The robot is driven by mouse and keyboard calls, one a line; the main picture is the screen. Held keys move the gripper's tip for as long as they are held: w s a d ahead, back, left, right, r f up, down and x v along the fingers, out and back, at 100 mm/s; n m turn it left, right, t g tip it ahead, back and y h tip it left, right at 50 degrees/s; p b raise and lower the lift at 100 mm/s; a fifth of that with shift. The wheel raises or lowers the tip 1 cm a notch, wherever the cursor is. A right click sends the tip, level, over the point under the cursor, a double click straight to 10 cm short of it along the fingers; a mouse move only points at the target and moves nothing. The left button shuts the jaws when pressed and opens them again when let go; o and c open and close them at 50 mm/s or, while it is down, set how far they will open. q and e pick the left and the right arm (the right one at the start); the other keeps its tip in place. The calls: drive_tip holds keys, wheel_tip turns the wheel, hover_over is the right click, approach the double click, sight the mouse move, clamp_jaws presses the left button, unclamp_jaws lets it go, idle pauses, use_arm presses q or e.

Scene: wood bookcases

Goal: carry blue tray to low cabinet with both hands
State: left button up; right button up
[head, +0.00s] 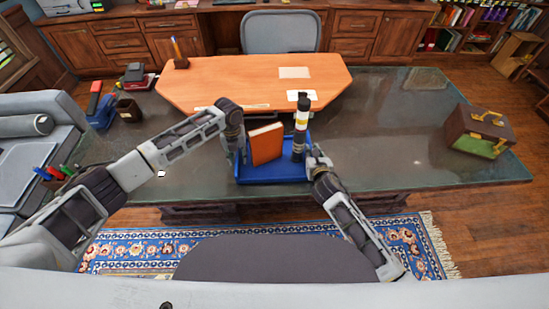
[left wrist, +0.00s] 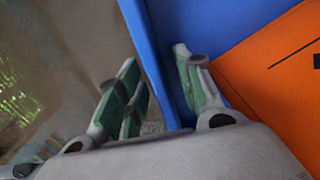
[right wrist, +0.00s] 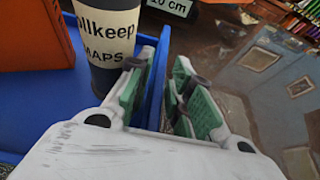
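The blue tray (head: 270,180) is level at the front of the dark-topped desk; I cannot tell if it rests on it or is slightly raised. An orange book (head: 266,144) and a black-and-white cylinder (head: 300,125) with lettering stand in it. My left gripper (head: 240,152) is at the tray's left wall; in the left wrist view its fingers (left wrist: 162,85) close on both sides of the wall (left wrist: 150,45). My right gripper (head: 312,158) holds the right wall likewise, its fingers (right wrist: 163,88) straddling it. Low wooden cabinets (head: 110,42) line the back; which one is meant is unclear.
An orange wooden desktop section (head: 235,78) lies behind the tray. A brown case (head: 478,131) stands on the desk's right, and a blue item (head: 101,110) and dark cup (head: 128,110) on its left. A grey chair (head: 280,32) stands behind. A patterned rug (head: 150,247) covers the floor in front.

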use_arm(q)
drive_tip(key=c, duration=0.5)
use_arm(e)
clamp_jaws()
use_arm(q)
clamp_jaws()
